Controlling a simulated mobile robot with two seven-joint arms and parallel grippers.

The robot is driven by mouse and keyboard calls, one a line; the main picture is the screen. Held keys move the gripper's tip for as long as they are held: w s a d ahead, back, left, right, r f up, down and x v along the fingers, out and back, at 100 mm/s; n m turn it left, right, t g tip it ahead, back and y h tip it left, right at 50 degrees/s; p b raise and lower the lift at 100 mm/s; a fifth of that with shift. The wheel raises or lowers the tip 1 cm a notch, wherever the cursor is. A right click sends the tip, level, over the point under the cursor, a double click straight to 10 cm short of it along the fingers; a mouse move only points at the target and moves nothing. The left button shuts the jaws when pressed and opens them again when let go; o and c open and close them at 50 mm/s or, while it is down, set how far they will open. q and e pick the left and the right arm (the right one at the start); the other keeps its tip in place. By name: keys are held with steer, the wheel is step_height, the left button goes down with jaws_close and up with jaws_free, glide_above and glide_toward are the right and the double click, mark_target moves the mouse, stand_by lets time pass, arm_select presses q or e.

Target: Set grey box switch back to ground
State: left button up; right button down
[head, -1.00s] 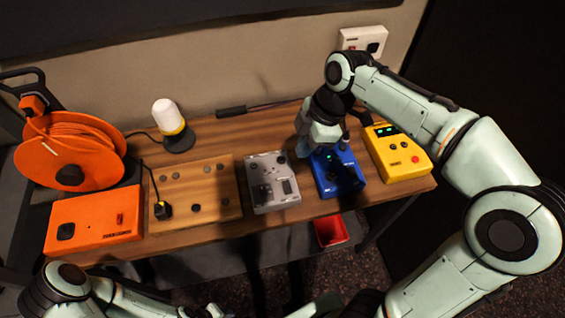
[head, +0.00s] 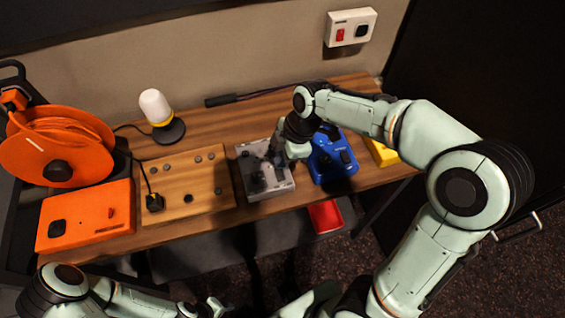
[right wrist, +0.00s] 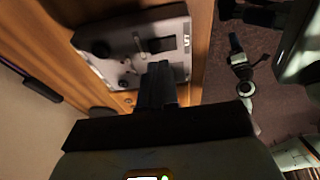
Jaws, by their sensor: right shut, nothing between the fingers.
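The grey box (head: 254,160) stands on the wooden desk between a wooden panel and a blue box. In the right wrist view the grey box (right wrist: 110,62) shows a dark round knob, small levers and a dark rectangular part. My right gripper (head: 277,158) is over the right part of the grey box. In the right wrist view its fingers (right wrist: 158,72) are together and empty, pointing at the box's face near a small lever. Whether they touch it I cannot tell. The gripper hides part of the box. My left arm shows at the lower left, but its fingers are not clear.
The blue box (head: 331,160) is just right of the grey box, and a yellow box (head: 381,153) is beyond it. The wooden panel (head: 186,190), orange box (head: 84,216) and cable reel (head: 57,146) are left. A white lamp (head: 156,105) stands behind. A red bin (head: 325,216) is below the front edge.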

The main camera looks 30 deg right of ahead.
mark_target(281, 174)
steer(key=shift+w+d+f, duration=0.1)
steer(key=shift+w+f, duration=0.1)
steer(key=shift+f, duration=1.4)
steer(key=shift+w+d+f+g, duration=0.1)
steer(key=shift+w+f+g, duration=0.05)
steer(key=shift+f+g, duration=0.25)
steer(key=shift+s, duration=0.2)
steer(key=shift+s+a, duration=0.25)
steer(key=shift+s, duration=0.15)
steer(key=shift+s+r, duration=0.1)
steer(key=shift+s, duration=0.2)
